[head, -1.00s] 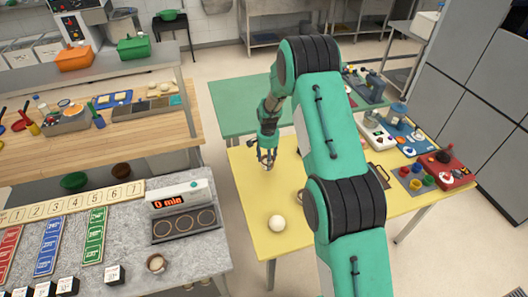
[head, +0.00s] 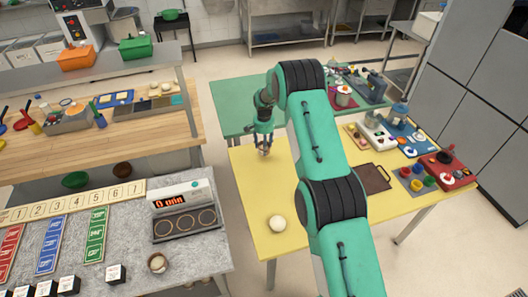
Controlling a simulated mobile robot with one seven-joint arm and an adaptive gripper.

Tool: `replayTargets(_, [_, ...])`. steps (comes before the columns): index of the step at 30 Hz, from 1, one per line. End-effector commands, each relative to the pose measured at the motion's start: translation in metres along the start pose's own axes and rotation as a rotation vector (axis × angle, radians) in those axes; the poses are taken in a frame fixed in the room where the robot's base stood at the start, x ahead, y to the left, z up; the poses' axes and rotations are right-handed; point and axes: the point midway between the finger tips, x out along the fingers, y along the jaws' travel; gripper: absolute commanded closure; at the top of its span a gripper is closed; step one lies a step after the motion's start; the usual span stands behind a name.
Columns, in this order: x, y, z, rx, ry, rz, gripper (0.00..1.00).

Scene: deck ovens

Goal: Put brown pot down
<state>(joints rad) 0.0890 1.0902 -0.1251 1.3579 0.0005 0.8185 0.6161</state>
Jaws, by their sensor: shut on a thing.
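My gripper (head: 264,142) points down over the back left part of the yellow table (head: 248,190). It is shut on a small brownish thing (head: 264,151), which I take to be the brown pot. The fingers cover much of it, and it is too small to make out well. It is close to the table top; I cannot tell whether it touches it.
A pale round ball (head: 276,222) lies on the yellow table in front of my gripper. A brown board (head: 374,178) and coloured trays (head: 440,172) are to the right. A green table (head: 235,118) stands behind. A grey counter (head: 195,250) is at left.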

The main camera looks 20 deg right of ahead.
Motion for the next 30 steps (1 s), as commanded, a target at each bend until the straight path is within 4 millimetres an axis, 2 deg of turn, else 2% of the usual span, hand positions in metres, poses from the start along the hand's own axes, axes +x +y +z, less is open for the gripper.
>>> replayTargets(10, [0.002,0.000,0.000,0.000,0.000,0.000,0.80])
replayTargets(21, [0.032,0.001,0.001,0.000,-0.001,0.000,0.80])
replayTargets(30, [0.035,0.000,0.000,0.000,0.000,0.000,0.80])
